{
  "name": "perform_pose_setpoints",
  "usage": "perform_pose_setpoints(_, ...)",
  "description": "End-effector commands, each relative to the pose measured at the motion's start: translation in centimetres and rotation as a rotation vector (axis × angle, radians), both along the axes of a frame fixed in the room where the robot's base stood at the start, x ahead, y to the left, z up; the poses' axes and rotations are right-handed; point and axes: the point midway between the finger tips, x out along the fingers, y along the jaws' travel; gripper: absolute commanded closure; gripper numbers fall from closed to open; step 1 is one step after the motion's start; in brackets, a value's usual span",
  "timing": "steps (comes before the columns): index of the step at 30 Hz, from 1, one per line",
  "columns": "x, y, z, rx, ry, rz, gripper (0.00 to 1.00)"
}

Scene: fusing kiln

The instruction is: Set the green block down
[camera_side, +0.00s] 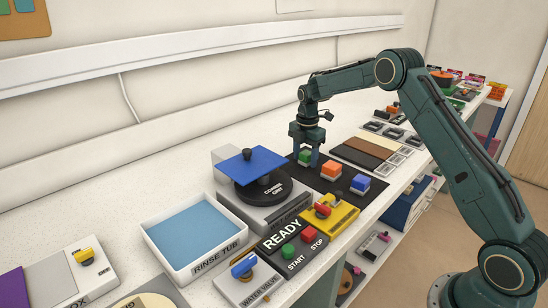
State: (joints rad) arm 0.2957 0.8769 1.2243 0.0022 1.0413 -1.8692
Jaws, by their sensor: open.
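The green block (305,157) is at the left end of a row of blocks on a dark mat (343,186). My gripper (305,150) is directly over it, pointing down, with its fingers around the block's sides. The jaws are open. The block appears to rest on the mat; its underside is partly hidden, so contact is hard to confirm. An orange block (331,172) and a blue block (360,184) sit to its right on the same mat.
A grinder with a blue sheet (252,165) on top stands just left of the mat. A yellow switch box (333,217), a READY panel (283,235) and a rinse tub (150,235) are nearer.

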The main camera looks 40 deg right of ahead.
Motion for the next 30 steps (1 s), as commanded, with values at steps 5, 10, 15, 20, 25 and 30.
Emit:
perform_pose_setpoints(5, 0.0, 0.0, 0.5, 0.000, -0.001, 0.000, 0.47)
perform_pose_setpoints(10, 0.1, 0.0, 1.8, -0.001, -0.003, 0.000, 0.47)
perform_pose_setpoints(15, 0.1, 0.0, 4.1, -0.001, -0.005, 0.000, 0.47)
perform_pose_setpoints(20, 0.1, 0.0, 6.8, -0.001, -0.005, 0.000, 0.47)
perform_pose_setpoints(25, 0.1, 0.0, 9.4, -0.001, -0.005, 0.000, 0.47)
perform_pose_setpoints(30, 0.1, 0.0, 11.4, 0.000, -0.003, 0.000, 0.47)
